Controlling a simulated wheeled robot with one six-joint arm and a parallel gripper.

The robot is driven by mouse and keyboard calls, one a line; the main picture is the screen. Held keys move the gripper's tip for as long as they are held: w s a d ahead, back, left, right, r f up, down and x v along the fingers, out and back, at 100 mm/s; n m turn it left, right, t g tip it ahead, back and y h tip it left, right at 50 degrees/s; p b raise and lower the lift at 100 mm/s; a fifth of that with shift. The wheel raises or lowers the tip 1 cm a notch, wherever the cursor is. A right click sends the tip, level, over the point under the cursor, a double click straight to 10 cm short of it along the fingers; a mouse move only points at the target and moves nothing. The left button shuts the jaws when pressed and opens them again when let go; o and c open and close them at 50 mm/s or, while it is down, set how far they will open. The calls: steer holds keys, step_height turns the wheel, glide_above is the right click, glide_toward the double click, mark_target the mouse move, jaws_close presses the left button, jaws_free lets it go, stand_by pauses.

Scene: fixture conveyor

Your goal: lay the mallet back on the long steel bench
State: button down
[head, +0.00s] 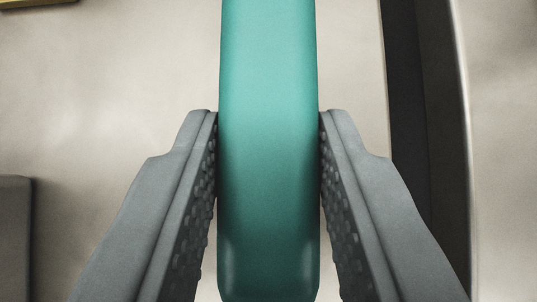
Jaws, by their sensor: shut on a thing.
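My gripper (268,122) is shut on a long teal bar with rounded edges, which looks like the handle of the mallet (268,60). The grey fingers press on its left and right sides with their studded pads. The bar runs from the top edge of the head view down to the bottom between the fingers. No mallet head shows. Below lies a pale, smooth metal-like surface (120,90), which may be the steel bench. I cannot tell whether the bar touches it.
A dark strip or gap (420,100) runs down the right side, with another pale surface (505,120) beyond it. A grey block-like thing (14,240) stands at the lower left edge. A bit of something yellow (35,3) shows at the top left corner.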

steer(key=shift+f, duration=0.6)
steer(key=c, duration=1)
jaws_free()
steer(key=shift+s, duration=0.1)
steer(key=v, duration=1.8)
steer(key=s+r+t, duration=0.3)
steer(key=s, duration=0.5)
steer(key=s+r+t, duration=0.2)
steer(key=s+r, duration=0.2)
steer(key=s, duration=0.4)
steer(key=s+r+t, duration=0.3)
steer(key=s, duration=0.6)
steer(key=shift+r+t, duration=0.3)
steer(key=shift+r, duration=0.1)
